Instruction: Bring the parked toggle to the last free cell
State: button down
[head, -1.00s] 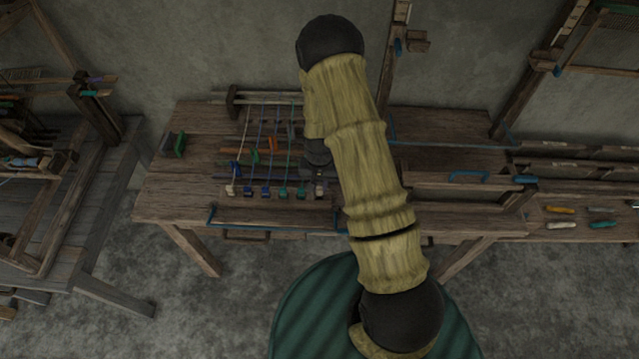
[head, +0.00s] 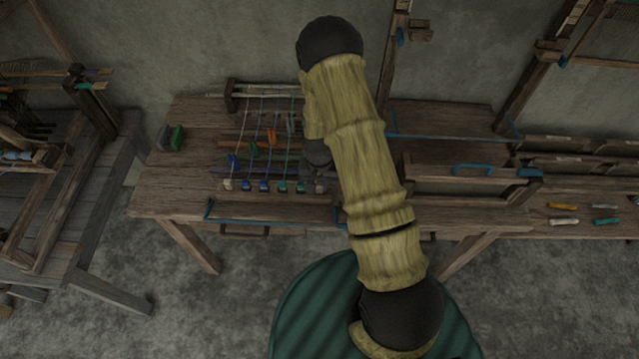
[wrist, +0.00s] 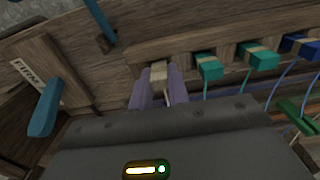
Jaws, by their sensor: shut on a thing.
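My gripper (wrist: 160,88) shows in the wrist view as two purple fingers shut on a pale cream toggle (wrist: 159,72). The toggle is at a notch in a wooden rail (wrist: 185,45), with a pale cord below it. I cannot tell whether it is seated there. To its right in the wrist view, teal toggles (wrist: 209,66) and a blue toggle (wrist: 300,44) sit in the rail's cells. In the head view, a row with a cream toggle (head: 228,184), blue toggles (head: 263,186) and teal toggles (head: 300,187) lies left of my gripper (head: 318,183). My arm hides part of the bench.
The wooden bench (head: 165,195) carries strung cords, an orange piece (head: 271,136) and a green block (head: 177,138) at left. A blue handle (wrist: 45,107) and labelled board stand left in the wrist view. A drawer-like box (head: 465,187) is right of my arm.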

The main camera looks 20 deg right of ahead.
jog(key=c, duration=1.3)
grip_release()
jog(key=shift+o, duration=0.2)
jog(key=shift+r, duration=0.1)
notch_tip(320, 180, up, 17)
jog(key=b, duration=0.2)
jog(key=shift+r, duration=0.1)
